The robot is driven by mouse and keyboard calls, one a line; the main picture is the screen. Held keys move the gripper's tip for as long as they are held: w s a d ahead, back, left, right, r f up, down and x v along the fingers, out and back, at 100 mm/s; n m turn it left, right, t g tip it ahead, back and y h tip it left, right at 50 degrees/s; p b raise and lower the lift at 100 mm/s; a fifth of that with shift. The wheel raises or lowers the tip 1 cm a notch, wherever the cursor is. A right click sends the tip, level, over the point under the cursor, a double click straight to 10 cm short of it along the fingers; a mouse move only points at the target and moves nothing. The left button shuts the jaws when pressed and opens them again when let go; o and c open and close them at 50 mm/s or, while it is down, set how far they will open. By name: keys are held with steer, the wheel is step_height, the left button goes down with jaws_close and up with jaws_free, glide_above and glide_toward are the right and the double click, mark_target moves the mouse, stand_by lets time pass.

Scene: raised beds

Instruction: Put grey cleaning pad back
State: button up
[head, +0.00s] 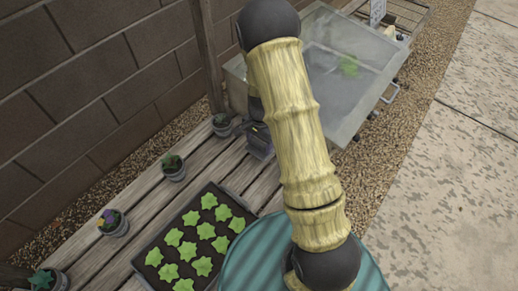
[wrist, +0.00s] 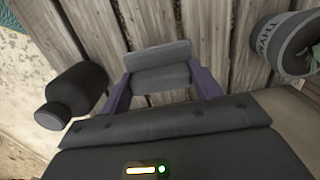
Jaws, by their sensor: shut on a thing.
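The grey cleaning pad (wrist: 158,72) is a grey block in the wrist view, between the two purple fingers of my gripper (wrist: 162,84). My gripper is shut on it, over grey weathered planks. I cannot tell whether the pad touches the planks. In the head view my gripper (head: 260,150) is small and dark, low over the plank bench beyond the seedling tray, partly behind my arm. The pad cannot be made out clearly there.
A seedling tray (head: 147,250) and several small pots, one nearest my gripper (head: 221,125), stand on the plank bench (head: 140,195). A clear-lidded cold frame (head: 335,60) is behind. In the wrist view a pot (wrist: 268,38) is right and a dark cylinder (wrist: 78,92) left.

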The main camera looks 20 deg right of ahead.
mark_target(259, 149)
steer(key=shift+f+b, duration=0.65)
steer(key=shift+f, duration=1.2)
steer(key=shift+f, duration=0.1)
steer(key=o, duration=1)
steer(key=shift+c, duration=0.2)
steer(key=r+p, duration=0.1)
steer(key=r, duration=0.4)
steer(key=r+p, duration=0.2)
steer(key=r, duration=0.4)
steer(key=shift+w+d+p, duration=0.2)
steer(key=shift+p, duration=0.1)
steer(key=shift+d+r, duration=0.1)
steer(key=shift+r, duration=0.5)
